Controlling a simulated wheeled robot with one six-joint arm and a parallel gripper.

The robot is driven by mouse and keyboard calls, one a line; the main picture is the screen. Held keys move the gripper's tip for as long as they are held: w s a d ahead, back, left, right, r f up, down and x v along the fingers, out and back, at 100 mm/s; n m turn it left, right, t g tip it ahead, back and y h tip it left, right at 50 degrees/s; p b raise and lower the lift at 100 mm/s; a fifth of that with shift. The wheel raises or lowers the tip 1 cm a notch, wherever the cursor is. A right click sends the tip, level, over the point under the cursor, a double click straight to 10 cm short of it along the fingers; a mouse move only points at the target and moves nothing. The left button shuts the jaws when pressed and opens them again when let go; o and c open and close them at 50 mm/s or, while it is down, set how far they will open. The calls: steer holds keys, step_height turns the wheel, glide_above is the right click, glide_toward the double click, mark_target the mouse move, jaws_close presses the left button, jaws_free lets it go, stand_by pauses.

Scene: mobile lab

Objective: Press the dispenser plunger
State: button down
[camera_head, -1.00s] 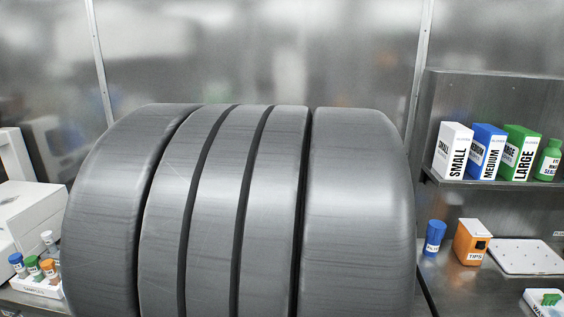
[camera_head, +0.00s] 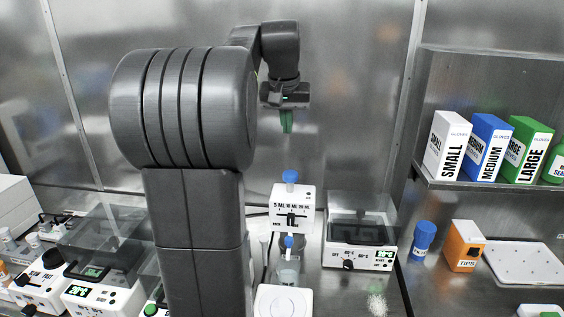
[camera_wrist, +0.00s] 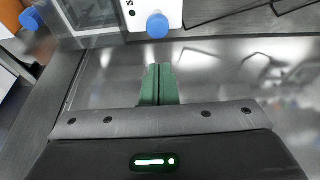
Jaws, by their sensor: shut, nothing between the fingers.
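The dispenser (camera_head: 291,209) is a white box with a volume scale marked 5, 10 and 20 ML and a dark slider. Its blue round plunger (camera_head: 290,176) stands up from the top. A blue nozzle points down over a clear beaker (camera_head: 288,270) below. My gripper (camera_head: 287,128) is shut and empty, its green fingers pointing down, above the plunger and apart from it. In the wrist view the shut fingers (camera_wrist: 158,72) show just below the blue plunger (camera_wrist: 157,25), with the white dispenser body behind it.
A clear-lidded device (camera_head: 360,245) stands right of the dispenser. Lidded instruments (camera_head: 100,262) stand at left. The back wall is close behind.

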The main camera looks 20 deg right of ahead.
glide_above(289, 176)
step_height(289, 176, down, 12)
steer(key=shift+w+r+p, duration=0.1)
steer(key=shift+p, duration=0.35)
steer(key=shift+d+f, duration=0.1)
steer(key=shift+f, duration=0.75)
steer(key=shift+f+b, duration=0.95)
steer(key=shift+f, duration=0.9)
